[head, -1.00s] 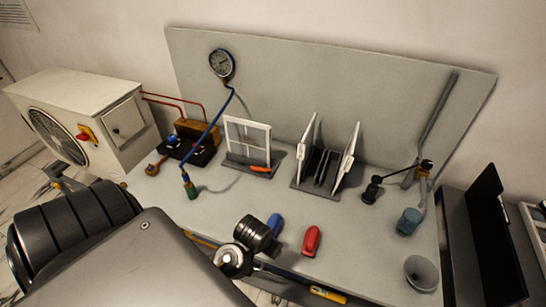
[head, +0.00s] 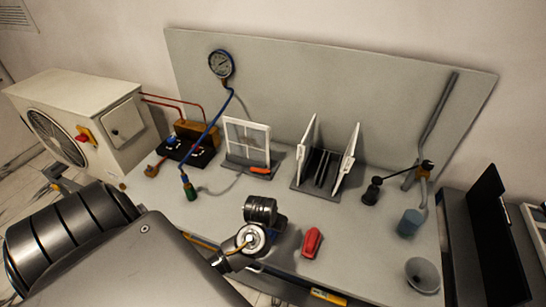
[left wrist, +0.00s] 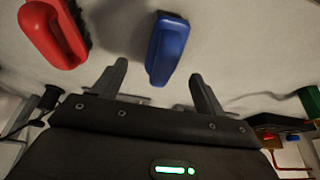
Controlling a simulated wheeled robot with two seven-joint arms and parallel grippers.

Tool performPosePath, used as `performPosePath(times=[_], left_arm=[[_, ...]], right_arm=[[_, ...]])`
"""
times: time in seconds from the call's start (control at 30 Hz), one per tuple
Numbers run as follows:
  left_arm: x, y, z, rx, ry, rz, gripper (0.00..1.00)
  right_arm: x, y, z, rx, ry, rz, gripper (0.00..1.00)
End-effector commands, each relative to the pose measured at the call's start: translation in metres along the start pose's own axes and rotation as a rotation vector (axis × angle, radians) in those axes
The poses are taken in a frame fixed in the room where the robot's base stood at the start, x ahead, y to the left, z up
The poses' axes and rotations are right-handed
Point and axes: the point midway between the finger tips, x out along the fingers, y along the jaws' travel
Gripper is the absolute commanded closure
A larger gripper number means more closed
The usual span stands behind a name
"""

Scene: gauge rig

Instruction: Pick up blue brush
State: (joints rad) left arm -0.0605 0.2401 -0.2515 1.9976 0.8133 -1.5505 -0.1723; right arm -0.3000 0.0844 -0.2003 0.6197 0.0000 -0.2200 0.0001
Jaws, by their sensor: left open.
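The blue brush (left wrist: 168,45) lies on the bench, in the upper middle of the left wrist view. In the head view only a blue sliver of it (head: 281,222) shows behind my left wrist. My left gripper (left wrist: 158,70) is open, with one finger to each side of the brush's near end in the left wrist view. The fingers look apart from it and nothing is held. In the head view my left arm hides the fingers. A red brush (head: 312,243) lies to the right, and at upper left in the left wrist view (left wrist: 55,35). My right gripper is not in view.
A grey rack (head: 322,170) and a white-framed panel (head: 246,142) stand behind. A gauge (head: 221,64) with a blue hose is at back left. A grey funnel (head: 422,275) and a blue-grey cup (head: 410,222) are at right. The bench between red brush and cup is clear.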

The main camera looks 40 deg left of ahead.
Motion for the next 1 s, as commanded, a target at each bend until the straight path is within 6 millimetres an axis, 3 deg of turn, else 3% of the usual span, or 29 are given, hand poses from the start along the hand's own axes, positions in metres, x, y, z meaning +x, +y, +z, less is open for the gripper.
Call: performPosePath(times=[0.4,0.7,1.0], left_arm=[[0.048,-0.002,-0.003,-0.003,-0.001,0.001,0.27],[0.051,-0.003,-0.004,0.001,0.000,0.000,0.27],[0.051,-0.003,-0.004,0.001,0.000,0.000,0.64]], right_arm=[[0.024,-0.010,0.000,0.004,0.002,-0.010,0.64],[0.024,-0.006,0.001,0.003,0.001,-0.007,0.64],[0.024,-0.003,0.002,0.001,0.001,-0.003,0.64]])
